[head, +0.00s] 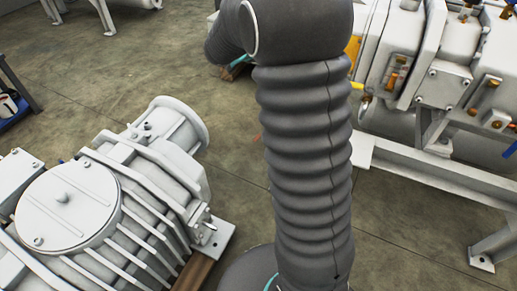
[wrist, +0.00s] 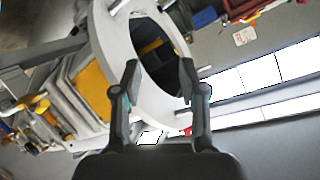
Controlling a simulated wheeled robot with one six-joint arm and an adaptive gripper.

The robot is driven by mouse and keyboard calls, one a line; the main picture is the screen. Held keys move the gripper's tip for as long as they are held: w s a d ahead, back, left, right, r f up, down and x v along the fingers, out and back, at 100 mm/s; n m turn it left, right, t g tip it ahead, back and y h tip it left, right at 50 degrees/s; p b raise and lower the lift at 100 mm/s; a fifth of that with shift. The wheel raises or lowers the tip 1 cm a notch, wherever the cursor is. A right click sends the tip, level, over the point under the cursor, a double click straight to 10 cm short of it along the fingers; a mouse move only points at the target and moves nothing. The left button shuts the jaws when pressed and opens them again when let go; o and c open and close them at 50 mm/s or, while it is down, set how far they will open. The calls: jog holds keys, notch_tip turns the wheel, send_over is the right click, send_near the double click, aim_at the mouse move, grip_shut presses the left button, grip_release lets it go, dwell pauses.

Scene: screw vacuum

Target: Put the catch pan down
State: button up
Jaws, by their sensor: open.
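I cannot make out the catch pan for certain in either view. My gripper (wrist: 160,78) shows in the wrist view with its two dark fingers spread apart and nothing visible held between them. Behind the fingers is a white ring-shaped flange (wrist: 108,38) with a dark round opening. I cannot tell how far the fingertips are from it. In the head view my dark ribbed arm fills the middle and hides part of the floor. My gripper does not show there.
A pale finned motor or pump (head: 68,205) stands at the lower left. A white machine (head: 455,50) on a metal frame (head: 440,178) stands at the right. A blue-edged cart (head: 18,105) is at the far left. Concrete floor (head: 150,70) is clear between them.

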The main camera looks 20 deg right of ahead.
jog(key=a+r+n+t+y, duration=0.3)
jog(key=a+r+n+t, duration=0.15)
jog(key=a+r, duration=0.2)
jog(key=s+a+r+n+t+y, duration=0.35)
jog(key=s+a+n+y, duration=0.5)
jog(key=a, duration=0.45)
jog(key=s+f+n+g, duration=0.2)
jog(key=s+f+g, duration=0.2)
jog(key=s, duration=0.9)
jog(key=s+a+f+n+g, duration=0.1)
jog(key=s+f+n+g, duration=0.2)
jog(key=s, duration=1.1)
notch_tip(320, 180, down, 4)
jog(key=shift+s+f+g, duration=0.1)
jog(key=shift+s+g, duration=0.1)
jog(key=shift+g, duration=0.8)
jog(key=shift+a+y, duration=0.1)
jog(key=shift+y, duration=0.15)
